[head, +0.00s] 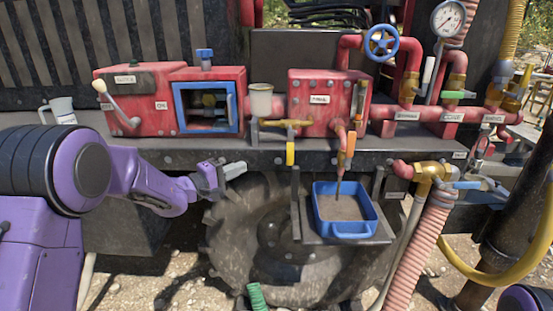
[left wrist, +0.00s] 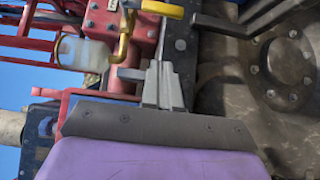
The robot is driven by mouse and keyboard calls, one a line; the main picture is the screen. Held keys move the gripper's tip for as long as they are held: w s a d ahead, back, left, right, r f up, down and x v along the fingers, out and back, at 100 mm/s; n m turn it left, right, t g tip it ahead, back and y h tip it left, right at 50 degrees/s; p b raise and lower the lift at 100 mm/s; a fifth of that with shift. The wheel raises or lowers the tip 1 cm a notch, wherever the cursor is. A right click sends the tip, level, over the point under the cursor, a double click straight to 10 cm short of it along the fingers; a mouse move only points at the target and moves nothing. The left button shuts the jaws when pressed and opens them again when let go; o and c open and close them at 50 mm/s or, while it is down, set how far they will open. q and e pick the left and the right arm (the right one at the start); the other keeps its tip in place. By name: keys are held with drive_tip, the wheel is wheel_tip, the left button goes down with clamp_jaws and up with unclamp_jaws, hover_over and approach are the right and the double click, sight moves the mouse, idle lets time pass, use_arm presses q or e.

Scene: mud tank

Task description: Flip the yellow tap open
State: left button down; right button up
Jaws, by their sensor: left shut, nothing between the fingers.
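The yellow tap handle (head: 290,151) hangs straight down from a brass pipe (head: 285,123) below the red pump box, above the wheel. My right gripper is out of view.
A blue tray (head: 372,226) of mud sits on a bracket at right, under a spout with an orange handle (head: 351,143). A dark ledge (head: 215,150) runs above the gripper. A white cup (head: 260,101) is mounted above the tap. A large tyre (head: 235,235) fills the space below.

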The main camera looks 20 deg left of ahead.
sight(290, 148)
use_arm(q)
drive_tip(key=s+d+p+x, duration=0.1)
drive_tip(key=d+p+x, duration=0.1)
drive_tip(key=x, duration=1)
drive_tip(key=shift+d+p, duration=0.45)
drive_tip(key=shift+p, duration=0.45)
drive_tip(key=shift+f, duration=0.1)
